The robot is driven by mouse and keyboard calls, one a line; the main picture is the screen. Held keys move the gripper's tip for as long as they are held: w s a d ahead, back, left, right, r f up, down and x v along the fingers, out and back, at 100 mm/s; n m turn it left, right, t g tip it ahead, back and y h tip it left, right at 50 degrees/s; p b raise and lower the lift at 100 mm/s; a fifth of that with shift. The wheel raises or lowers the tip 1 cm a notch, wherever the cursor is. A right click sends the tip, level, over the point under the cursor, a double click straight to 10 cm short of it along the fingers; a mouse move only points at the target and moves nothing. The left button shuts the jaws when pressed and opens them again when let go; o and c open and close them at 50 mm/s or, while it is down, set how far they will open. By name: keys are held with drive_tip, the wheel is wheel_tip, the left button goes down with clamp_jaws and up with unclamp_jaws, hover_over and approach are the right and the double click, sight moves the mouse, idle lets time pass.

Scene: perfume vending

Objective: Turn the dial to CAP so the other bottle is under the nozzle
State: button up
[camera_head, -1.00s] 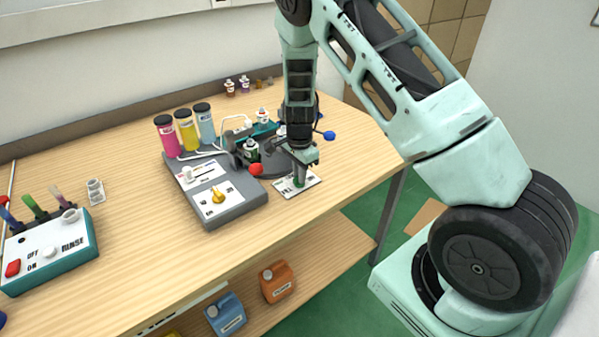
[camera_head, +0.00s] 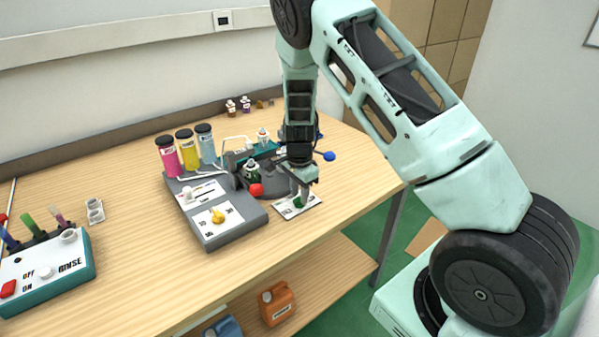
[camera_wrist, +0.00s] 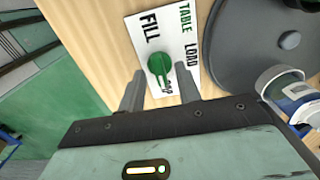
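The green dial (camera_wrist: 160,64) sits on a white card (camera_wrist: 143,22) marked FILL, TABLE and LOAD. A further label near its lower edge is partly hidden, and a pale mark on the dial points down toward it. My gripper (camera_wrist: 160,82) is open, with one finger on each side of the dial's lower part. I cannot tell whether either finger touches it. The head view shows my gripper (camera_head: 301,190) over the card (camera_head: 285,209). The dark round turntable (camera_wrist: 235,60) lies right of the card, with a blue-and-white labelled bottle (camera_wrist: 297,95) at its edge.
A grey unit (camera_head: 228,233) with a yellow knob (camera_head: 217,215) and a red ball knob (camera_head: 256,189) stands left of the card. Pink, yellow and blue cylinders (camera_head: 187,149) stand behind. A teal RINSE box (camera_head: 50,290) is far left. The table front is clear.

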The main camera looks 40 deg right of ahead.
wheel_tip(320, 180, up, 17)
drive_tip(key=b, duration=0.1)
drive_tip(key=shift+f+b, duration=0.15)
drive_tip(key=shift+b, duration=0.2)
idle(0.3)
drive_tip(key=s+a+r+n+y, duration=0.1)
drive_tip(key=s+a+r+n, duration=0.1)
drive_tip(key=s+a+n, duration=0.7)
drive_tip(key=s+a+r+n+y, duration=0.1)
drive_tip(key=s+a+n, duration=0.4)
drive_tip(key=a, duration=0.7)
drive_tip(key=s+a+n, duration=0.2)
drive_tip(key=s+n, duration=0.3)
drive_tip(key=s, duration=0.3)
drive_tip(key=s+a+n+h, duration=0.1)
drive_tip(key=s+a+n, duration=0.2)
drive_tip(key=s+n, duration=0.3)
drive_tip(key=s, duration=0.3)
drive_tip(key=shift+s+r+n, duration=0.2)
drive_tip(key=shift+r+n, duration=0.05)
drive_tip(key=shift+n, duration=0.05)
